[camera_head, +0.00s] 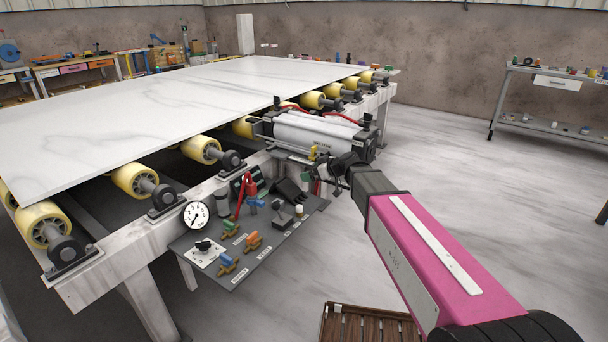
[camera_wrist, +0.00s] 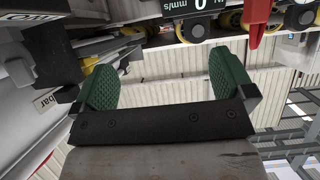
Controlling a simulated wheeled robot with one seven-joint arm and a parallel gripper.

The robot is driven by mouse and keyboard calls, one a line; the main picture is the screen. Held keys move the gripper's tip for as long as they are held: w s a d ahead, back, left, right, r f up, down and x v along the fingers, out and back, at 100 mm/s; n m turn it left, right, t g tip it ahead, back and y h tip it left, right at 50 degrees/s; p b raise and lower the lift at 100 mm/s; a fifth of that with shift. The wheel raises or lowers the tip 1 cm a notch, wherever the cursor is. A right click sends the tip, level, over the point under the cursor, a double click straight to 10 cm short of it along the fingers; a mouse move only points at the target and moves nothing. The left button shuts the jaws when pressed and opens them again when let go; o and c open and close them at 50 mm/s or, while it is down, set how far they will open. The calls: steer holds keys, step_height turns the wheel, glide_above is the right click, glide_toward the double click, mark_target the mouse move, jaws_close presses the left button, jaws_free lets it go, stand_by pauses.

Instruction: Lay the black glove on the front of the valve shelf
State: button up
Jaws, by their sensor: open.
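The valve shelf (camera_head: 268,258) is a dark grey plate on the side of the conveyor frame, with labels along its front edge. A black, flat-looking item (camera_head: 289,191) lies at its back right; it looks like the black glove, but its outline is too small to be sure. My gripper (camera_head: 334,174) is to the right of that item, beside the shelf's back right corner and near the white cylinder. In the wrist view my gripper (camera_wrist: 160,82) is open, with nothing between its green pads. I cannot make out the glove in the wrist view.
A gauge (camera_head: 196,215), a black-knob switch plate (camera_head: 205,252), blue and orange valves (camera_head: 253,241), a red-handled tool (camera_head: 244,192) and a joystick (camera_head: 283,214) crowd the shelf. A white cylinder (camera_head: 315,136) sits behind. A brown slatted crate (camera_head: 365,325) stands on the floor below.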

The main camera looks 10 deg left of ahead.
steer(key=shift+v, duration=0.9)
steer(key=s+d+f+m+g+h, duration=0.1)
steer(key=s+d+f+m+h, duration=0.3)
steer(key=s+d, duration=0.3)
steer(key=s+d+f+m+g+h, duration=0.2)
steer(key=s+d+f+m, duration=0.3)
steer(key=d, duration=1.1)
steer(key=s+d+f+m+g+h, duration=0.2)
steer(key=s+d+f+m+h, duration=0.2)
steer(key=s+d+f, duration=0.3)
steer(key=s+d+h, duration=0.1)
steer(key=d, duration=0.3)
steer(key=shift+s+d+f+h, duration=0.15)
steer(key=shift+s+f+h, duration=0.15)
